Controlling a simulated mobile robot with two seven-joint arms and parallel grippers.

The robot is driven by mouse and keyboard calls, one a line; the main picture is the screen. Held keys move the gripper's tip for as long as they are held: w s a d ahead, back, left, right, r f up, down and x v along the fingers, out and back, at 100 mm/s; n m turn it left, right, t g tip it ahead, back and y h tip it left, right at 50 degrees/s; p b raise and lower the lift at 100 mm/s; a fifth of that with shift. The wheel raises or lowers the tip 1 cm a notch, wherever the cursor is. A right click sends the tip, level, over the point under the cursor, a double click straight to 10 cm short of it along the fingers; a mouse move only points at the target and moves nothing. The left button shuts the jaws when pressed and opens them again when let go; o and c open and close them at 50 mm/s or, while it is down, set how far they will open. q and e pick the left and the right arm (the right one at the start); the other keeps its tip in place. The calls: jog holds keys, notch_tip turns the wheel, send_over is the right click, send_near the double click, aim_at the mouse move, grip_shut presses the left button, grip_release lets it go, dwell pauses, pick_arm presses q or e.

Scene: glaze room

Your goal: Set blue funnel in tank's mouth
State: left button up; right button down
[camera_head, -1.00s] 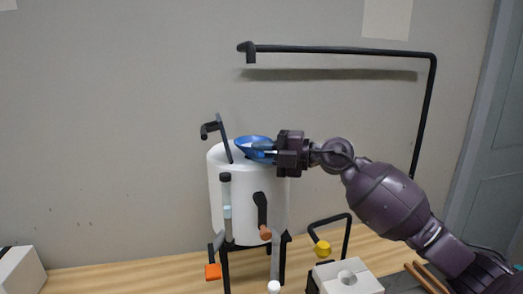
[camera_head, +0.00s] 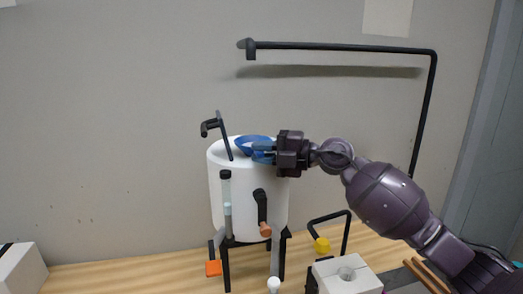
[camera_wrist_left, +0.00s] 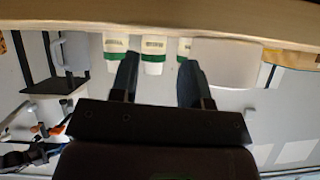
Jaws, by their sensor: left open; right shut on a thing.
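The blue funnel (camera_head: 254,143) is at the top of the white tank (camera_head: 228,187), over its lid area. My right gripper (camera_head: 265,151) comes in from the right and is shut on the funnel's right side. The gripper hides part of the funnel, and I cannot see its stem or the tank's mouth beneath it. The tank stands on a dark stand. My left gripper (camera_wrist_left: 155,85) shows only in the left wrist view; its two dark fingers are apart with nothing gripped between them.
A black pipe (camera_head: 340,48) arches above and right of the tank. A dark lever (camera_head: 223,135) rises by the funnel's left. An orange handle (camera_head: 213,268) and a white box (camera_head: 345,275) are near the tank's base. White-and-green containers (camera_wrist_left: 153,55) show beyond my left fingers.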

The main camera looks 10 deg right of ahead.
jog(key=c, duration=1)
grip_release()
jog(key=shift+f, duration=0.1)
jog(key=shift+f, duration=0.1)
jog(key=shift+r+v, duration=0.2)
jog(key=shift+v, duration=2.5)
jog(key=shift+r+v, duration=0.2)
jog(key=shift+v, duration=2.55)
jog(key=shift+d, duration=0.1)
